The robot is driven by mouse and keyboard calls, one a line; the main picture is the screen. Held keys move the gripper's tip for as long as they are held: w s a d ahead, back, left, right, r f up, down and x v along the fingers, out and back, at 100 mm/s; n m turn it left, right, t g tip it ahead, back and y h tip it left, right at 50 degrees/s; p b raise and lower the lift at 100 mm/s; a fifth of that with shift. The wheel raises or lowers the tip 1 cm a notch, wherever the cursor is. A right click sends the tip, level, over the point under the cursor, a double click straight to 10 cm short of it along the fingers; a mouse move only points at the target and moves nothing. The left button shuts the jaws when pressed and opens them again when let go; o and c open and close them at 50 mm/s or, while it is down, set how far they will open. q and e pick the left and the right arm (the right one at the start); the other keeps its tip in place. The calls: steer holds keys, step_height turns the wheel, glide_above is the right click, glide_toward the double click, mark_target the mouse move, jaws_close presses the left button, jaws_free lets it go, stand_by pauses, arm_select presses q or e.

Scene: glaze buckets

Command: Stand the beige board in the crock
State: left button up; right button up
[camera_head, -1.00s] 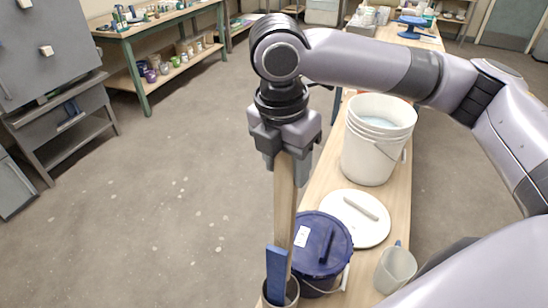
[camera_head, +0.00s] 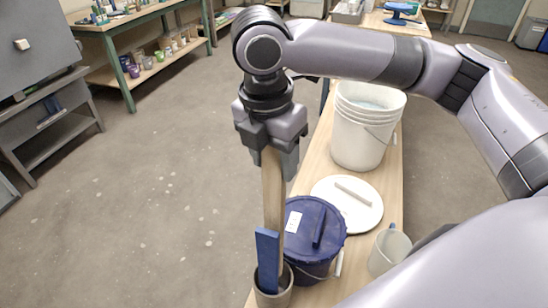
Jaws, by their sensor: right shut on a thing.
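My right gripper (camera_head: 273,158) points down and is shut on the upper end of the beige board (camera_head: 273,197). The board hangs nearly upright below it. Its lower end reaches the mouth of the grey crock (camera_head: 273,298) at the bottom of the view and appears to be inside the rim. A blue board (camera_head: 267,255) stands in the same crock, in front of the beige board, and hides part of it. I cannot tell whether the beige board touches the crock's bottom. My left gripper is not in view.
A dark blue lidded bucket (camera_head: 311,235) stands close right of the crock. Behind it on the bench (camera_head: 313,172) are a white lid (camera_head: 362,217) and a white bucket (camera_head: 362,140). A pale jug (camera_head: 388,252) stands at right. Open floor lies left.

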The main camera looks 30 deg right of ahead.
glide_above(274, 218)
steer(key=w, duration=0.1)
steer(key=shift+d+f, duration=0.15)
steer(key=shift+f, duration=0.95)
steer(key=shift+d+f, duration=0.1)
steer(key=shift+f, duration=0.95)
steer(key=shift+f, duration=0.15)
steer(key=shift+f+b, duration=1.5)
steer(key=shift+f, duration=4.15)
steer(key=o, duration=1.5)
steer(key=shift+c, duration=0.7)
